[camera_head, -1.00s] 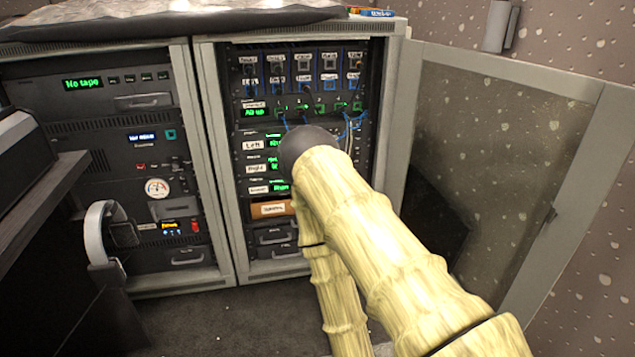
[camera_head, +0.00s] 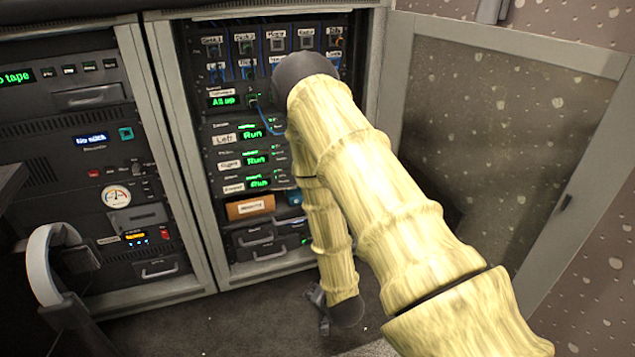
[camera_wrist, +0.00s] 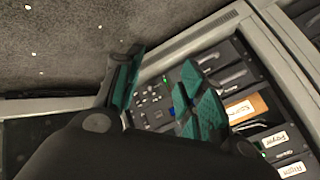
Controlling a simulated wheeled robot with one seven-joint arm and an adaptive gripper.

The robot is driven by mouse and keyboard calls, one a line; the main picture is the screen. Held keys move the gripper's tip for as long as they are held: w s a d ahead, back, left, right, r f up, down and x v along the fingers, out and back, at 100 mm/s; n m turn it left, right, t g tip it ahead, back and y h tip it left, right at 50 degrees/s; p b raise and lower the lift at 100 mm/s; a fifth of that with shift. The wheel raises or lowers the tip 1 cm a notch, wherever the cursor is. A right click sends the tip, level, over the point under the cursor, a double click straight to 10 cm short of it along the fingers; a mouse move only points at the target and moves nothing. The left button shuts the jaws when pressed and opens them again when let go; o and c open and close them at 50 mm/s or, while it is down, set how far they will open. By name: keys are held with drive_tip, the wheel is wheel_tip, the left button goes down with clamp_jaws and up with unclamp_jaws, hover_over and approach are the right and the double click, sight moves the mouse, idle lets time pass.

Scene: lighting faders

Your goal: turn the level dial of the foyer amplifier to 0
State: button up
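The foyer amplifier (camera_head: 257,183) is the lowest of three similar units with green "Run" displays in the right-hand rack. Its "Foyer" label (camera_wrist: 273,142) shows at the lower right of the wrist view. I cannot make out its level dial; my arm covers the right side of the amplifiers in the head view. My gripper (camera_wrist: 161,62) has its two teal fingers spread with nothing visible between them. In the wrist view it is in front of the rack's lower part, to the left of the Foyer label and apart from it.
An orange labelled box (camera_head: 250,207) and dark drawers (camera_head: 258,240) are below the amplifiers. Patch cables hang above. The open rack door (camera_head: 505,150) stands at the right. Carpet (camera_head: 220,325) lies in front.

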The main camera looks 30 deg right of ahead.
drive_tip(key=w+d+r+m+t+h+b, duration=0.1)
drive_tip(key=w+d+r+m+t, duration=0.45)
drive_tip(key=w+d+r, duration=0.35)
drive_tip(key=w+d+r+m+t+h+b, duration=0.15)
drive_tip(key=w+d+r+m+t, duration=0.4)
drive_tip(key=r, duration=0.55)
drive_tip(key=w+d+m+g+b, duration=0.1)
drive_tip(key=w+b, duration=0.3)
drive_tip(key=w, duration=0.8)
drive_tip(key=shift+d+r+g, duration=0.15)
drive_tip(key=shift+d+g, duration=0.25)
drive_tip(key=shift+d, duration=0.45)
drive_tip(key=shift+h, duration=0.25)
clamp_jaws()
